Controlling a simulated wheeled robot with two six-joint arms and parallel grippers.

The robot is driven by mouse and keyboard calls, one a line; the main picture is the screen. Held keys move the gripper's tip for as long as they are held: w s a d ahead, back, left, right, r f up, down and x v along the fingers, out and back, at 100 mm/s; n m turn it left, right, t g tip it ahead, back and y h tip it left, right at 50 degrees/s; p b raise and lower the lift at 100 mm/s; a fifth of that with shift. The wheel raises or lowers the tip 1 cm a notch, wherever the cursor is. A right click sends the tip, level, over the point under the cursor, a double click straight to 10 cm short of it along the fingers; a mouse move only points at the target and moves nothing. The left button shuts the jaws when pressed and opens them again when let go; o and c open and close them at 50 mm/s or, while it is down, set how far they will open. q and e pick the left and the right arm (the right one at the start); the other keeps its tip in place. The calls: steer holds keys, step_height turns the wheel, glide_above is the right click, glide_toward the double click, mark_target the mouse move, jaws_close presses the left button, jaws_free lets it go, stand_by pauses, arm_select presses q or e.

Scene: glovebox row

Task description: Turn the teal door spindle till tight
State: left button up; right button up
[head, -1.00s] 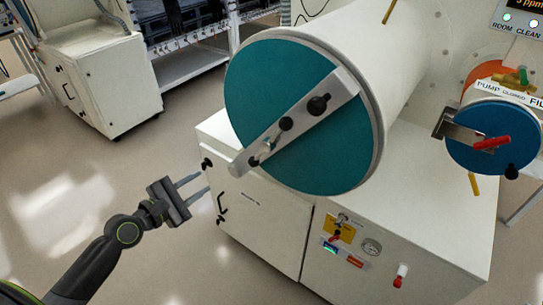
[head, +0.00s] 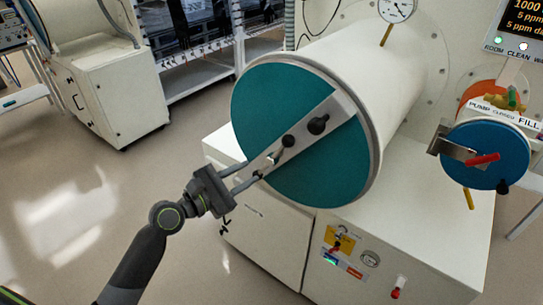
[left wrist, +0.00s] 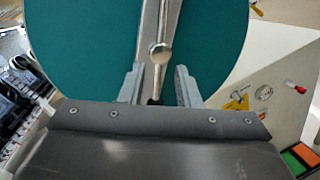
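The teal door (head: 330,170) is a round disc on the end of a big white cylinder. A pale metal bar (head: 343,103) crosses it diagonally, bearing black knobs and a bright metal spindle handle (head: 275,157). In the left wrist view, the handle (left wrist: 160,50) is a shiny rod with a round end, standing before the bar. My left gripper (head: 248,178) is at the bar's lower-left end. Its fingers (left wrist: 157,84) are open, one on each side of the bar and rod; I cannot tell whether they touch. My right gripper is out of view.
A smaller blue door (head: 487,155) with a red handle (head: 481,160) is at the right. A white cabinet (head: 262,235) with a small control panel stands below the cylinder. Another white cabinet (head: 110,95) is at the back left. The floor at left is clear.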

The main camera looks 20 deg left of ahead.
mark_target(270, 161)
arm_select(q)
steer(key=p+x, duration=0.1)
steer(key=x, duration=0.7)
steer(key=shift+w+d, duration=0.15)
steer(key=shift+w, duration=0.15)
jaws_close()
